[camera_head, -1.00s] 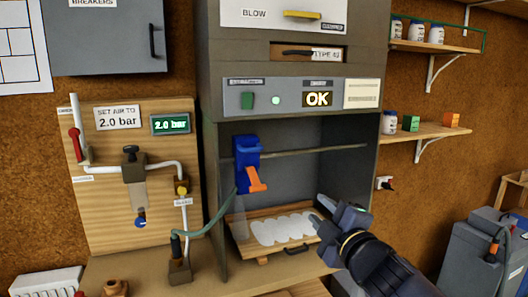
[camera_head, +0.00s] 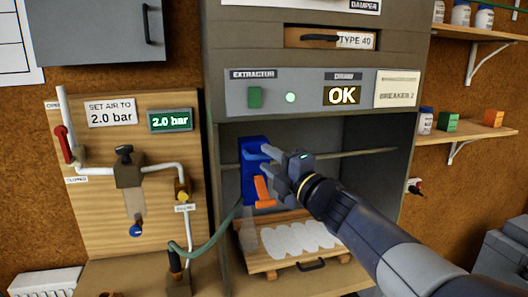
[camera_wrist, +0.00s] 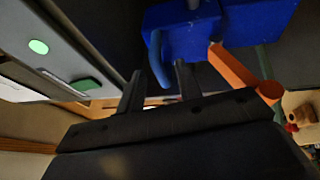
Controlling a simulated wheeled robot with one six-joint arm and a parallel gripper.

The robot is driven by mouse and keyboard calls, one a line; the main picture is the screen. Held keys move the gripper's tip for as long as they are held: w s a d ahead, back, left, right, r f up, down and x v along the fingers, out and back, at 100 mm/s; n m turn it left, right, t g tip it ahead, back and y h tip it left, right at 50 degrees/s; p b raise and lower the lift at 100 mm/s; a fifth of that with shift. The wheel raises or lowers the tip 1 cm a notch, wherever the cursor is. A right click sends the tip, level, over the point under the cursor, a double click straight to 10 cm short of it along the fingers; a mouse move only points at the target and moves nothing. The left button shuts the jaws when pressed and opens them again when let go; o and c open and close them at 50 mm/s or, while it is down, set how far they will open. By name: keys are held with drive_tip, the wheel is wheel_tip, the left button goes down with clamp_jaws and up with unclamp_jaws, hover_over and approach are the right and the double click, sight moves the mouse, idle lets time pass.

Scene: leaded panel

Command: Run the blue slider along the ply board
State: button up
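The blue slider (camera_head: 252,178) hangs on a thin horizontal rail (camera_head: 340,154) inside the booth, at its left side. An orange lever (camera_head: 263,191) sticks out below it, and a green hose runs from it down to the left. The ply board (camera_head: 262,260) lies beneath, bearing a row of white pieces (camera_head: 300,238). My gripper (camera_head: 270,164) is at the slider's right front. In the wrist view, the two dark fingers (camera_wrist: 158,80) stand apart, with the slider's curved blue handle (camera_wrist: 155,62) at the gap between them. I cannot tell whether they touch it.
The booth's control panel (camera_head: 320,93) with an OK display is above the opening. A wooden panel (camera_head: 100,225) with pipes and a 2.0 bar readout stands left. The rail's right part is clear, though my arm crosses in front. Shelves (camera_head: 460,132) are at right.

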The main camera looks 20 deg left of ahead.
drive_tip(key=shift+x, duration=1.35)
drive_tip(key=shift+c, duration=0.3)
clamp_jaws()
